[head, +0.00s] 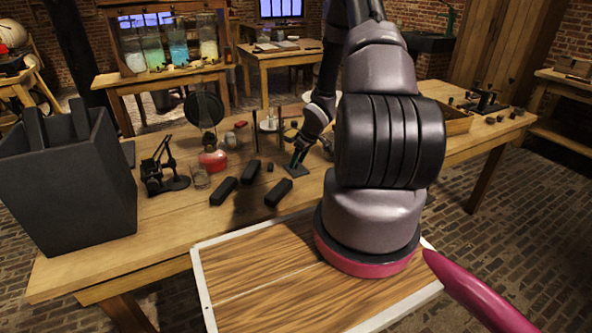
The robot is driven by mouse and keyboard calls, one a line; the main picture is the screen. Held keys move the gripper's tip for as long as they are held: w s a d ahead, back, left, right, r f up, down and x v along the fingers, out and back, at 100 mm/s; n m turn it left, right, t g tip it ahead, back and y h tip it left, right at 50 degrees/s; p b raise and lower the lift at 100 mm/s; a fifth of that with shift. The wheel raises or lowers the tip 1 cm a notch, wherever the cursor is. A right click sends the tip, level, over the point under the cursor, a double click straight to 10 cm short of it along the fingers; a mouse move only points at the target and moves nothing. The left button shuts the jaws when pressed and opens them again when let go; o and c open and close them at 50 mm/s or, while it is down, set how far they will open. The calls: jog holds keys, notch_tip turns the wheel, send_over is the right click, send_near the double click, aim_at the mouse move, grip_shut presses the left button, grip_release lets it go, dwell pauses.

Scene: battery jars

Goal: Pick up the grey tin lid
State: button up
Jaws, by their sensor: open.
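My gripper (297,163) reaches down over the middle of the worktable, its jaws apart and low, close to the table top. A small dark flat piece shows at its tips; I cannot tell whether they touch it. I cannot pick out the grey tin lid for certain. A small pale grey disc (268,125) sits among thin upright rods just left of my gripper, but it is too small to name. My arm hides part of the table to the right.
Several black bars (278,192) lie left of my gripper. A red-based glass lamp (213,160), a dark metal stand (163,170) and a large dark bin (65,185) stand farther left. A wooden tray (456,118) lies right.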

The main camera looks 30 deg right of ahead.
jog(key=shift+w+f, duration=0.2)
jog(key=shift+f, duration=0.3)
grip_shut()
jog(key=shift+r, duration=0.15)
